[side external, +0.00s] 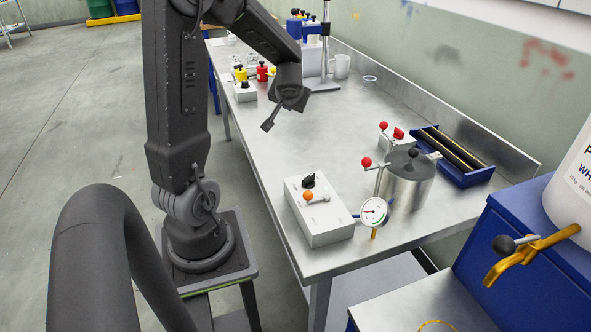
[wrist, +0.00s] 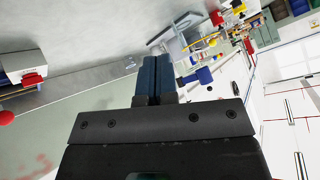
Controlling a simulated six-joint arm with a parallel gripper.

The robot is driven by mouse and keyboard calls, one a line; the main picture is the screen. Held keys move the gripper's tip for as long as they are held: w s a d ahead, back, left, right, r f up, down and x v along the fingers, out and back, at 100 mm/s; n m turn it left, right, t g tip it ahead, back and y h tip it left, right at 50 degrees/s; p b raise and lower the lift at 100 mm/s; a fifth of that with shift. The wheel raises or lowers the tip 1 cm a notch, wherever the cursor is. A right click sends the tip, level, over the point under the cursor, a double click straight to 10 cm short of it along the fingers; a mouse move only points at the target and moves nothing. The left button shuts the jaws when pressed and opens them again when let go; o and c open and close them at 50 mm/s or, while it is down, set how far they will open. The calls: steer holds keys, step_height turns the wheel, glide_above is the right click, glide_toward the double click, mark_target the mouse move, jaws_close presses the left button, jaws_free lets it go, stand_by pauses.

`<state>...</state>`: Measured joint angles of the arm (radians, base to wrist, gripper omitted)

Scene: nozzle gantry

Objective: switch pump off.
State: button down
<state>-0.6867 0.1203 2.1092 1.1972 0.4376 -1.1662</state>
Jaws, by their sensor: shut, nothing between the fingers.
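My gripper (side external: 270,124) hangs above the left part of the steel bench in the side external view, apart from everything there. In the wrist view its two blue fingers (wrist: 154,80) are together and empty. A pale box (side external: 319,211) at the bench's near end carries a black knob (side external: 309,181) and an orange-tipped lever (side external: 308,196). A smaller white box with a red switch (side external: 398,133) stands behind the metal pot; it seems to show at the wrist view's left edge (wrist: 24,76). I see no readable label telling which control is the pump's.
A metal pot (side external: 407,187) with a red-knobbed valve (side external: 366,162) and dial gauge (side external: 374,212) stands at the near right. A blue tray (side external: 455,155) lies behind it. The bench's middle is clear.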

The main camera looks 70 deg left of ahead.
steer(key=s+d+f+m+t+h, duration=0.1)
steer(key=s+d+f+m+h, duration=0.1)
steer(key=s+m+h, duration=0.3)
steer(key=s+d+f+m+h, duration=0.1)
steer(key=s+d+m+h, duration=0.3)
steer(key=m+h, duration=0.8)
steer(key=m, duration=0.4)
steer(key=shift+s+d+f+m+t, duration=0.35)
steer(key=shift+s+f+m+t, duration=0.05)
glide_toward(296, 182)
steer(key=x, duration=0.4)
steer(key=shift+f, duration=0.1)
steer(key=d, duration=0.1)
steer(key=w+d, duration=0.1)
steer(key=shift+w+d+f, duration=0.25)
steer(key=shift+w+d, duration=0.1)
steer(key=shift+d, duration=0.05)
steer(key=shift+w+d, duration=0.3)
steer(key=shift+d, duration=0.2)
